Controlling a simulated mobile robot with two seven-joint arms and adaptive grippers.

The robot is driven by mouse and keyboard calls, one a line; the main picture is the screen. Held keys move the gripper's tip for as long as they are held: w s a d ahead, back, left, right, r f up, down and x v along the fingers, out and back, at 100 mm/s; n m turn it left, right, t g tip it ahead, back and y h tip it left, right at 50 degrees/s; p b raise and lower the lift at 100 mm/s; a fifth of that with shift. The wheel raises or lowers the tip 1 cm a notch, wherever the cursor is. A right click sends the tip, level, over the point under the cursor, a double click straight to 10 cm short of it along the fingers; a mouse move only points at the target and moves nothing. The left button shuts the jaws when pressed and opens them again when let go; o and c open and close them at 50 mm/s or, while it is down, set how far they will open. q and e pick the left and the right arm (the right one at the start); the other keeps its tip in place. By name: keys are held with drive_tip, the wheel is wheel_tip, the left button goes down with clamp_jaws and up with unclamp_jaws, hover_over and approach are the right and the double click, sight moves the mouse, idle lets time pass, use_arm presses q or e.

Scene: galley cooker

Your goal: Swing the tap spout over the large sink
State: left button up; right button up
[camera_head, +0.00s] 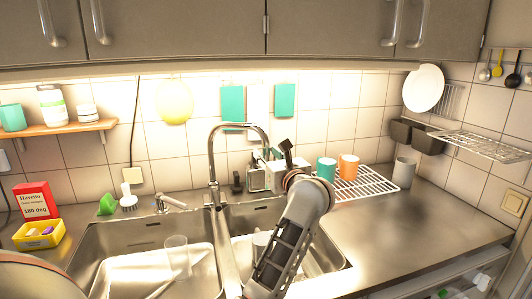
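The steel tap (213,165) rises behind the divider between two sink basins. Its arched spout (240,126) curves over to the right, with its end at the right basin's side. The left basin (85,250) looks the wider one. The right basin (335,262) is partly hidden by my arm. My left gripper (274,160) is at the spout's downturned end, close to it or overlapping it in the picture. Its fingers are small and partly hidden by the wrist, so contact and opening cannot be told. My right gripper is not in view.
A clear glass (177,257) stands in the left basin on a pale tray. A white rack (365,186) with a green cup (326,169) and an orange cup (348,167) is right of the gripper. A soap dispenser (256,177) stands behind the tap.

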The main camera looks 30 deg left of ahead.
use_arm(q)
drive_tip(key=shift+w+a, duration=0.4)
drive_tip(key=shift+a, duration=0.2)
clamp_jaws()
